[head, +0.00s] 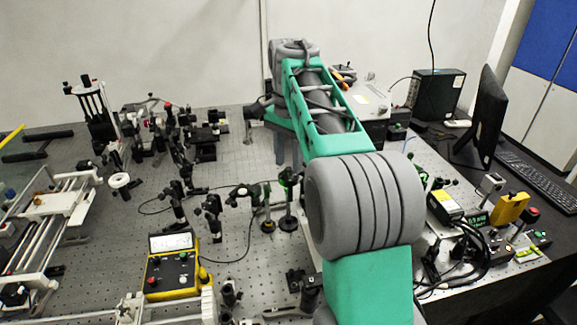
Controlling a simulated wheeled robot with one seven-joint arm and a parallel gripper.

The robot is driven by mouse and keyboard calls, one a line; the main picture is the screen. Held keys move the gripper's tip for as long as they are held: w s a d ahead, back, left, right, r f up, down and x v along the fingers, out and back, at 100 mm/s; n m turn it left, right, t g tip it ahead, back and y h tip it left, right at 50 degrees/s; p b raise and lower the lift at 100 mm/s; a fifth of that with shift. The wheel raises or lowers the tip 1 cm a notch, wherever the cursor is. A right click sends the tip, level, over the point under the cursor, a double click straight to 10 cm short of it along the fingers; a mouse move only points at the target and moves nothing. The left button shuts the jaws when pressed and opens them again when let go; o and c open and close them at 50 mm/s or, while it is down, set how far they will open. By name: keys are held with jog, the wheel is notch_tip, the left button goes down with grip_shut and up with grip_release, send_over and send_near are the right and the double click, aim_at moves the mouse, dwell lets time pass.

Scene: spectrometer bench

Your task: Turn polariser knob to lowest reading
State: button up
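A yellow handheld meter (172,266) with a lit display stands at the lower left of the head view. Its digits are too small to read. Several dark post-mounted optics stand on the perforated bench near the middle, among them a mount with a green part (288,184) and one beside it (266,204). I cannot tell which part is the polariser knob. My arm reaches from the bottom up over the bench and bends down at the far end. What looks like my gripper (284,150) is behind the forearm, mostly hidden. Whether it is open or touches anything does not show.
A rail assembly (52,205) fills the left side. More optics (205,135) stand at the back left. On the right are a monitor (488,115), a keyboard (540,180), a black box (436,95), a yellow device (510,208) and coiled cables.

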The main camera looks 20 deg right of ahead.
jog(key=shift+f, duration=0.75)
jog(key=shift+c, duration=0.5)
grip_shut()
